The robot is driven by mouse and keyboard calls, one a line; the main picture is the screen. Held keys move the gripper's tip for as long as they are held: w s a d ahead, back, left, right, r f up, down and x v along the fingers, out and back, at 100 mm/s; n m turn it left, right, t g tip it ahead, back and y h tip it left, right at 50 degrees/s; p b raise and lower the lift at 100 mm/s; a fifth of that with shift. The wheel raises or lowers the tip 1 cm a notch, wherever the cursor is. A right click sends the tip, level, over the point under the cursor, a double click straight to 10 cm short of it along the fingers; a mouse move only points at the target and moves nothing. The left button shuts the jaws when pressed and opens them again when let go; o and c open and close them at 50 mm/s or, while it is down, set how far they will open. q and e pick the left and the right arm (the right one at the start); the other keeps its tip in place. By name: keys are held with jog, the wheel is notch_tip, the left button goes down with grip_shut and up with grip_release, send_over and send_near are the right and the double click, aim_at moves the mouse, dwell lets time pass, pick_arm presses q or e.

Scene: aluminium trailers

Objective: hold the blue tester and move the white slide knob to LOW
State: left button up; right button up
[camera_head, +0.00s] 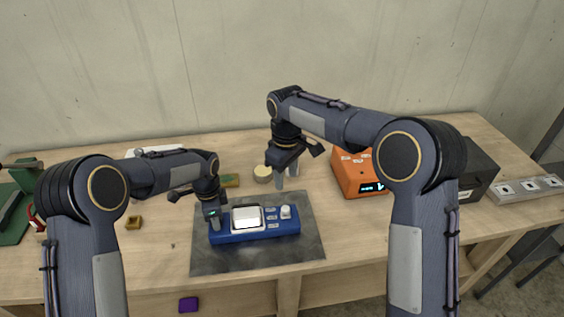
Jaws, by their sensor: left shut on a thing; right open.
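The blue tester (255,234) lies on a dark grey mat (300,255) in the middle of the wooden table. It has a pale screen (247,217) and, at its right, a white knob (286,211) beside a column of small labels. I cannot read the labels or tell which one the knob stands at. My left gripper (214,222) is shut on the tester's left end. My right gripper (285,178) is open and empty, above and behind the tester's right end, apart from the knob.
An orange device (351,176) with a lit display stands to the right, partly behind my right arm. A black box (478,168) and a grey socket strip (527,188) are further right. A cream roll (262,174) sits behind the mat.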

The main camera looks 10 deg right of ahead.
pick_arm(q)
jog(key=o, duration=1.2)
jog(key=shift+r, duration=0.1)
